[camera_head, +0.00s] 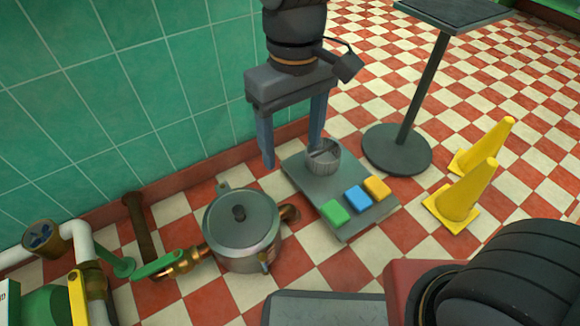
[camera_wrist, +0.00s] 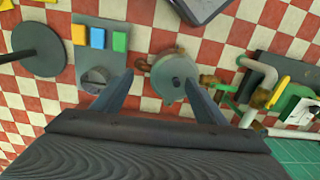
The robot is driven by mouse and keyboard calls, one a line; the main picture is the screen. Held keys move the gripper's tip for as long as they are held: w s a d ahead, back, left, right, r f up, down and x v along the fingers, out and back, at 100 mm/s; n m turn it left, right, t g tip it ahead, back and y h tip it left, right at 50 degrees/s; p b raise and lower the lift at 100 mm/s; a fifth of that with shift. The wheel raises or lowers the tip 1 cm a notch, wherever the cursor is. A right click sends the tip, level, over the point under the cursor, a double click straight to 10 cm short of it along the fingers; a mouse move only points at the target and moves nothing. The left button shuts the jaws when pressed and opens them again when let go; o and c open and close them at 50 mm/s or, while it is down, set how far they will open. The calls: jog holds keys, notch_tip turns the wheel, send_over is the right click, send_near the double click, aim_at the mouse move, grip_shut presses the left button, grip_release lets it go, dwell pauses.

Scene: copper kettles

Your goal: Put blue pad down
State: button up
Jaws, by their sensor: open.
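The blue pad (camera_head: 357,195) sits in a row between a green pad (camera_head: 335,213) and a yellow pad (camera_head: 377,187). All three are on a grey plate (camera_head: 350,228) on the floor, with a round grey knob (camera_head: 324,157) at its far end. My gripper (camera_head: 292,155) points down, open and empty, above the wall side of the plate, apart from the blue pad. I cannot tell whether the blue pad is lower than its neighbours.
A grey lidded kettle (camera_head: 241,228) with copper pipe fittings stands left of the plate. A stand with a round base (camera_head: 397,150) and yellow cones (camera_head: 461,190) are to the right. The green tiled wall (camera_head: 130,90) is close on the left. Checkered floor is open beyond the stand.

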jog(key=s+r+y, duration=0.1)
jog(key=s+r, duration=0.2)
jog(key=s, duration=0.5)
jog(key=shift+s, duration=0.4)
jog(key=shift+d, duration=0.1)
jog(key=d+r+m+p, duration=0.2)
jog(key=d+r+p, duration=0.5)
jog(key=r+p, duration=0.4)
jog(key=d+r+m+p, duration=0.3)
jog(key=d+r+p, duration=0.4)
jog(key=r+p, duration=0.4)
jog(key=d+r+m+h+p, duration=0.1)
jog(key=d+r+p, duration=0.6)
jog(key=p, duration=1.3)
notch_tip(320, 180, up, 5)
jog(key=shift+f+m+p, duration=0.15)
jog(key=shift+m+p, duration=0.15)
jog(key=shift+m, duration=0.6)
